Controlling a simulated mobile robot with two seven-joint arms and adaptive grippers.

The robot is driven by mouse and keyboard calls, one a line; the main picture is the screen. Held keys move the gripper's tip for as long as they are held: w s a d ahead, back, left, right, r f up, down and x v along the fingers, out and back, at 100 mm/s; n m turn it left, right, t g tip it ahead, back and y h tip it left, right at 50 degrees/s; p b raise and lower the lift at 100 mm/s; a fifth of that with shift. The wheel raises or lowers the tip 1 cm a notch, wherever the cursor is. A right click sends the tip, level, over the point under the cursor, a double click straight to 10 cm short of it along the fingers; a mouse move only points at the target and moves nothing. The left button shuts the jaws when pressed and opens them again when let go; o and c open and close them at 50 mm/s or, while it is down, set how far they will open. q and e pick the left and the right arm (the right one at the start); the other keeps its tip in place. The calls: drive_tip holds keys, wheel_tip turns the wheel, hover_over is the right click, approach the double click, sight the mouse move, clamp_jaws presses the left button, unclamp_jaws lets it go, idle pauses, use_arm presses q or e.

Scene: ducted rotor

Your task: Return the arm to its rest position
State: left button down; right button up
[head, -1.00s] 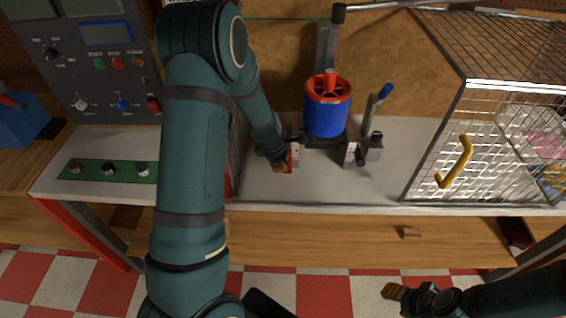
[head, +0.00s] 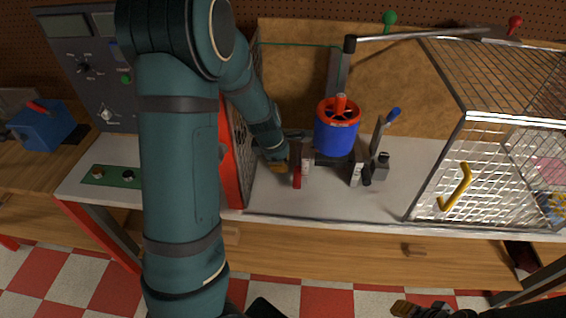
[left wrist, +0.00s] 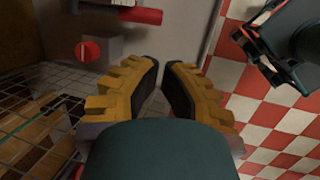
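My left arm reaches over the bench from the left in the head view. Its gripper (head: 280,166) is just left of the clamp fixture (head: 302,163) under the ducted rotor, a blue drum with a red top (head: 336,136). I cannot tell whether it touches the fixture. In the left wrist view the yellow fingers (left wrist: 162,72) stand apart with nothing between them. My right gripper (head: 416,308) shows only partly at the bottom edge of the head view, below the bench front. Its finger opening cannot be made out.
A wire mesh cage (head: 462,175) with a yellow handle stands on the right of the bench. A red-edged mesh panel (head: 238,160) is close beside my left forearm. A grey control panel (head: 85,68) stands at the left. The floor in front is clear.

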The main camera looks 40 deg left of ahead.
idle(0.3)
use_arm(q)
drive_tip(key=s+d+f+m+g+b, duration=0.1)
drive_tip(key=s+d+f+m+b, duration=0.15)
drive_tip(key=d+f+m, duration=0.5)
drive_tip(key=s+d+f+m+b, duration=0.2)
drive_tip(key=d+f+m+b, duration=0.25)
drive_tip(key=f, duration=0.65)
drive_tip(key=s+d+f+m+h+b, duration=0.1)
drive_tip(key=s+d+f+m, duration=0.2)
drive_tip(key=d, duration=0.4)
drive_tip(key=s+d+f+m+h+b, duration=0.2)
drive_tip(key=s+d+f+m, duration=0.2)
drive_tip(key=d+m, duration=0.3)
drive_tip(key=shift+s+f, duration=0.25)
drive_tip(key=shift+f, duration=0.2)
drive_tip(key=shift+a, duration=0.15)
